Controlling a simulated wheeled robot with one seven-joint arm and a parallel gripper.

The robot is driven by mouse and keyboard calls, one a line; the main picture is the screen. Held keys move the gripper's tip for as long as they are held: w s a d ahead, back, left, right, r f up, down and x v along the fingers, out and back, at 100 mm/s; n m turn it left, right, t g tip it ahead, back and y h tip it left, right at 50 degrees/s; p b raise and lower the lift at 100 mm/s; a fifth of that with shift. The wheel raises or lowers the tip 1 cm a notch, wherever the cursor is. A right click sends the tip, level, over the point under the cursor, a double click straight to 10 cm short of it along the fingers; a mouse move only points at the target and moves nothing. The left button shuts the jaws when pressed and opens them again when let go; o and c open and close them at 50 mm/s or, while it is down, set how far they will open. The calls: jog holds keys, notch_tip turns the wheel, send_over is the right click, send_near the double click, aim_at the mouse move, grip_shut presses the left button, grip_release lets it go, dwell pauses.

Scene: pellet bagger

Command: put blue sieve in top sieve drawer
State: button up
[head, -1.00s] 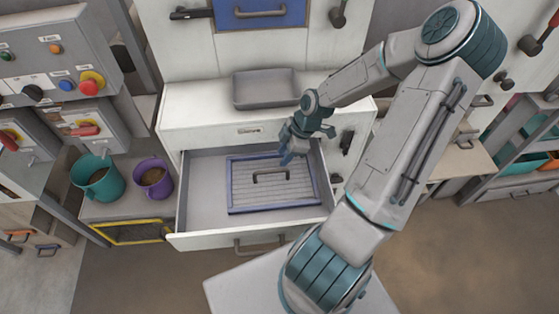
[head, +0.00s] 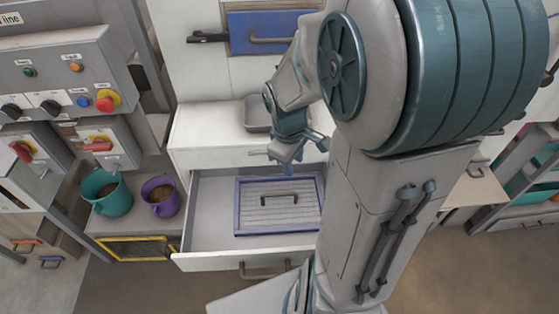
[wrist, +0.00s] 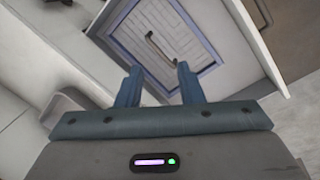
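The blue sieve (head: 279,205), a flat blue frame with pale mesh and a dark handle, lies flat inside the open drawer (head: 208,214). It also shows beyond my fingers in the wrist view (wrist: 168,40). My gripper (head: 285,165) is above the drawer's back edge, apart from the sieve. In the wrist view my gripper (wrist: 157,82) has its two fingers spread with nothing between them. My arm hides the right side of the drawer.
A grey tray (head: 256,114) sits on the white ledge above the drawer. A blue panel with a handle (head: 262,33) is higher up. A teal bucket (head: 107,193) and a purple bucket (head: 161,196) stand left of the drawer. Floor is clear in front.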

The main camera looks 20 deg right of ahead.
jog(key=s+a+r+m+t+y, duration=0.1)
jog(key=s+a+r+m+t, duration=0.2)
jog(key=s+a+r+m, duration=0.3)
notch_tip(320, 180, up, 6)
jog(key=shift+s+a+f+m+y, duration=0.3)
jog(key=shift+s+a+m, duration=0.1)
jog(key=shift+s, duration=0.75)
